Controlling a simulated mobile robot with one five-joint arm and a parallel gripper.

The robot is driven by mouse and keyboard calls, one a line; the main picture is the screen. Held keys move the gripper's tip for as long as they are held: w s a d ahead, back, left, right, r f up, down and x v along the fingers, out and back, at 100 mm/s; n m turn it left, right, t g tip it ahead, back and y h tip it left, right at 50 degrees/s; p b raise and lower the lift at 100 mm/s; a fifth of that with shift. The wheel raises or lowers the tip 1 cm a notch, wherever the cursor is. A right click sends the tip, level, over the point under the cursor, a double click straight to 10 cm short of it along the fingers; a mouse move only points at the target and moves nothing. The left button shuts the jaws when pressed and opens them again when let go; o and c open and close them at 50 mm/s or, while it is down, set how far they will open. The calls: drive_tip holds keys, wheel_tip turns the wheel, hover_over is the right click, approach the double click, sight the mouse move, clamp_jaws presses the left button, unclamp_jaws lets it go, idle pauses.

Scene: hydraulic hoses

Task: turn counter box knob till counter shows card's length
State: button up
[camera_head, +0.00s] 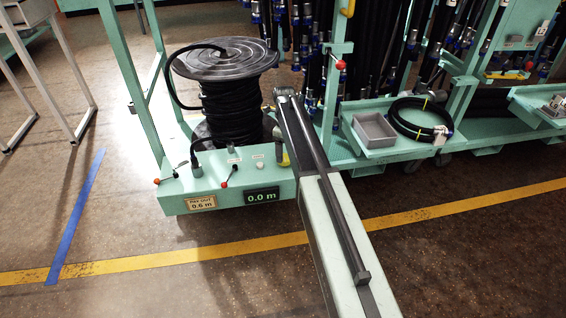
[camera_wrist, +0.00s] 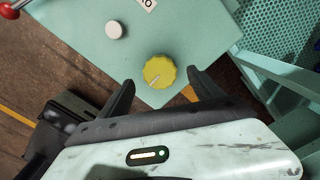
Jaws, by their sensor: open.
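The counter box (camera_head: 180,206) is a pale green box below a large reel of black hose (camera_head: 231,105). Its display (camera_head: 262,196) reads 0.0 m in green. The card (camera_head: 201,203) on its front face reads "PAY OUT 0.6 m". The yellow knob (camera_wrist: 160,72) has a pale pointer line and sits on the box top. In the head view my arm largely hides the knob. My gripper (camera_wrist: 158,88) is open in the wrist view, with one finger on each side of the knob's near edge. I cannot tell the height gap.
A white button (camera_wrist: 115,30) is left of the knob, and a red-tipped lever (camera_head: 224,184) stands farther left on the box. A grey bin (camera_head: 375,130) and a coiled hose (camera_head: 420,117) lie on a shelf to the right. The floor in front is clear.

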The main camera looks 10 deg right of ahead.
sight(284, 157)
wheel_tip(284, 157, down, 3)
drive_tip(key=shift+f+b, duration=0.1)
drive_tip(key=shift+b, duration=0.8)
drive_tip(key=c, duration=1.3)
drive_tip(key=shift+a, duration=0.15)
drive_tip(key=shift+c, duration=0.3)
drive_tip(key=shift+n, duration=0.3)
